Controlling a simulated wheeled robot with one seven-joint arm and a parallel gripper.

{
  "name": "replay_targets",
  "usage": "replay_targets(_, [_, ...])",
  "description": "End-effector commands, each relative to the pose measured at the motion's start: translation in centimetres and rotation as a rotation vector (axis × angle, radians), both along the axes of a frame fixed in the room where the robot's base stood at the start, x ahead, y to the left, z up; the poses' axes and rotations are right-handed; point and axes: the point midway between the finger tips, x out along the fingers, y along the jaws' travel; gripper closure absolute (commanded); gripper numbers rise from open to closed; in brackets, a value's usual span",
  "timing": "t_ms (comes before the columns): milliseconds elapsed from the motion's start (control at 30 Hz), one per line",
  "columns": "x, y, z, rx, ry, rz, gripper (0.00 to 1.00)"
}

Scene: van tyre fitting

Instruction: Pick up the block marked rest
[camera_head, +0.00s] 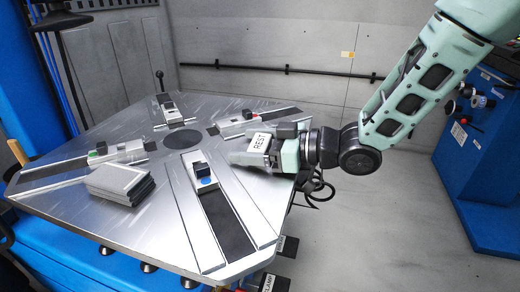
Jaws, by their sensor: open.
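A white label reading REST marks a small block (260,143) at the right edge of the grey metal tyre-machine table. My gripper (248,153) is right at it, reaching in from the right and pointing left, low over the table. Its pale green fingers and dark body overlap the block in this view, hiding much of its shape. The jaws are open. I cannot tell from this one view whether a finger touches the block or exactly how the block sits between them.
The table (155,218) has several slotted rails with clamp jaws, one with a blue dot (206,181). Grey stacked slabs (120,181) lie at left. A dark cable (318,190) hangs by the table's right edge. A blue cabinet (490,150) stands at right.

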Motion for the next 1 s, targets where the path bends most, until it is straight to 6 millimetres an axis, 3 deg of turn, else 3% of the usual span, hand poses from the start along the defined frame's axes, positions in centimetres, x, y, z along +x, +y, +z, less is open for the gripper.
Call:
replay_targets(67, [0.0,0.0,0.0,0.000,0.000,0.000,0.30])
replay_targets(133, [0.0,0.0,0.0,0.000,0.000,0.000,0.50])
replay_targets(167, [0.0,0.0,0.0,0.000,0.000,0.000,0.54])
replay_targets(533, [0.0,-0.1,1.1,0.001,-0.003,0.000,0.54])
replay_targets(800, [0.0,-0.1,6.4,0.001,-0.007,-0.001,0.55])
replay_targets(1000, [0.0,-0.1,9.3,0.001,-0.004,0.001,0.55])
